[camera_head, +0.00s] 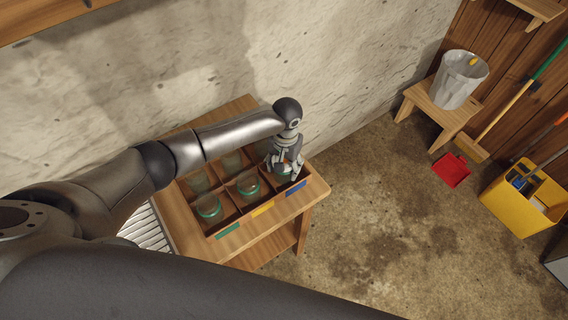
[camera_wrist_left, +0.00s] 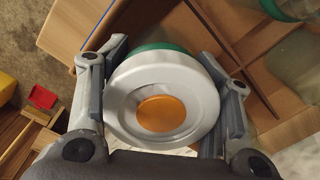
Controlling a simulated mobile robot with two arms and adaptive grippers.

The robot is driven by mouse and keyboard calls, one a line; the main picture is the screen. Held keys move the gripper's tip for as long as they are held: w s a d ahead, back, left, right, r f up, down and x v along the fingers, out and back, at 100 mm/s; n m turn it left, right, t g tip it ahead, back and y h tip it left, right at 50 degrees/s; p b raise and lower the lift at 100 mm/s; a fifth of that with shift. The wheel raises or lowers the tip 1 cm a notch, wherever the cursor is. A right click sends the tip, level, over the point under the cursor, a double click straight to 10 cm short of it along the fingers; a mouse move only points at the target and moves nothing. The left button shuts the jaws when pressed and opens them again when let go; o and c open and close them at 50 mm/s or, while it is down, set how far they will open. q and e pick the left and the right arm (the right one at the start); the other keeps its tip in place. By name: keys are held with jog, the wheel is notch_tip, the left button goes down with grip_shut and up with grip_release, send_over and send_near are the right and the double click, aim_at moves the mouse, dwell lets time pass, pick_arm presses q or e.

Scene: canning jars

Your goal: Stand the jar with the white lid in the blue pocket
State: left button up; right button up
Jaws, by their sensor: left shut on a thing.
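The jar with the white lid (camera_wrist_left: 188,82) fills the middle of the left wrist view; its lid has an orange centre, and a green band shows behind it. My left gripper (camera_head: 285,170) is shut on this jar, its fingers on either side of the lid. In the head view the gripper is at the crate's right front pocket, beside the blue label (camera_head: 297,188). The gripper mostly hides the jar and pocket there, and I cannot tell whether the jar's base touches the pocket floor. My right gripper is not in view.
The wooden crate (camera_head: 232,218) has several pockets with green and yellow labels. Green-ringed jars (camera_head: 209,207) and (camera_head: 248,184) stand in the pockets to the left, with clear glass jars behind. The rough wall is close behind the table. Open floor lies to the right.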

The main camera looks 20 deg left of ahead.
pick_arm(q)
jog(key=o, duration=1.2)
jog(key=shift+o, duration=0.2)
notch_tip(320, 180, up, 12)
jog(key=shift+w+d, duration=0.1)
jog(key=shift+w, duration=0.05)
